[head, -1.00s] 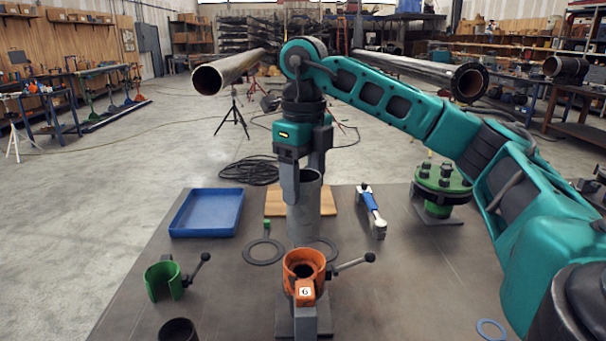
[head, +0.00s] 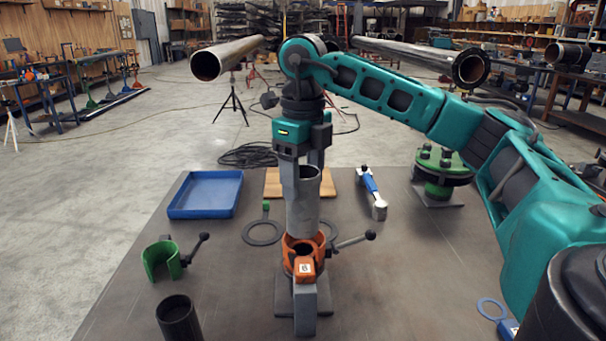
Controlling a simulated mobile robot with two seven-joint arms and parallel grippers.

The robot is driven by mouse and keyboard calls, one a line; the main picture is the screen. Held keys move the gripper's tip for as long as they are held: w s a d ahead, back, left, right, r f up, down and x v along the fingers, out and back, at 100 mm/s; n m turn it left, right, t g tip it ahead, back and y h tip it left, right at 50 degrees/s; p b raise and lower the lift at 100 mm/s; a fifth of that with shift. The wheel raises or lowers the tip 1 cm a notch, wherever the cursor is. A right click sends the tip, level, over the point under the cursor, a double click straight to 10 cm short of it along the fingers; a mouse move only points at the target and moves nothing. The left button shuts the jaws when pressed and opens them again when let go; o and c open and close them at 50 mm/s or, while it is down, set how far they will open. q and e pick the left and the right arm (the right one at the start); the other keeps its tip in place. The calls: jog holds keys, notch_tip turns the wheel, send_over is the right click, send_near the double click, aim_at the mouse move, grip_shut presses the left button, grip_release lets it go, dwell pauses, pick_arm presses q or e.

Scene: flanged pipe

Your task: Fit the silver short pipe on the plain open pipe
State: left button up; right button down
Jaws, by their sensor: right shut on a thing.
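The silver short pipe (head: 302,212) is upright, with its open top showing between the fingers of my right gripper (head: 303,178). My right gripper is shut on its upper part. The pipe's lower end overlaps the back rim of the orange clamp (head: 303,266); I cannot tell whether they touch. The dark opening of the clamp shows just in front of the pipe. A long pipe with a plain open end (head: 228,58) is at the back left. My left gripper is not in view.
A green open clamp (head: 160,262) and a short black pipe (head: 178,318) stand at the left. A blue tray (head: 180,213), flat dark rings (head: 262,233), a blue-handled tool (head: 372,190) and a green flange stand (head: 440,175) are farther back. A long flanged pipe (head: 460,67) is behind.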

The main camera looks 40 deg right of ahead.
aim_at(303, 198)
dwell(0.4)
jog(key=shift+f+b, duration=1.1)
jog(key=shift+f, duration=0.6)
jog(key=shift+f, duration=0.4)
jog(key=shift+c, duration=0.7)
grip_release()
jog(key=shift+f, duration=0.1)
